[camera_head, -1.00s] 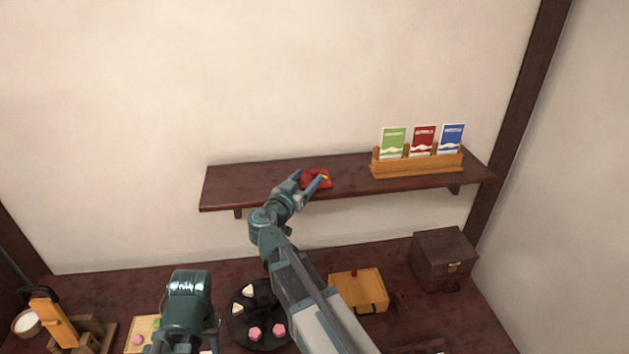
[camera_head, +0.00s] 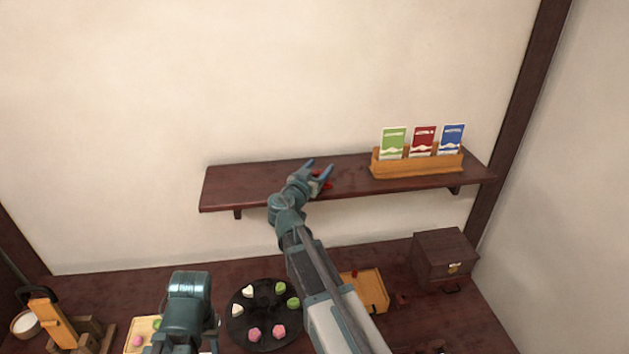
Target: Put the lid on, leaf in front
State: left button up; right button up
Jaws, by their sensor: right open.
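A small red object (camera_head: 327,185), possibly the lid, lies on the dark wall shelf (camera_head: 240,185), mostly hidden behind my right gripper (camera_head: 318,169). That gripper is open, with its two blue-grey fingers spread over or just in front of the red object; I cannot tell whether they touch it. A leaf is not clear on what shows of it. My left arm shows at the bottom left, but its gripper fingers are out of sight.
A wooden rack (camera_head: 418,165) with several colored packets stands on the shelf's right. Below are a black round plate (camera_head: 263,315) of sweets, a wooden tray (camera_head: 372,291) partly behind my right arm, a dark box (camera_head: 443,255) and a wooden stand (camera_head: 58,325).

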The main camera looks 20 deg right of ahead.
jog(key=shift+c, duration=0.2)
grip_shut()
pick_arm(q)
jog(key=shift+r, duration=0.2)
pick_arm(e)
jog(key=shift+r, duration=0.2)
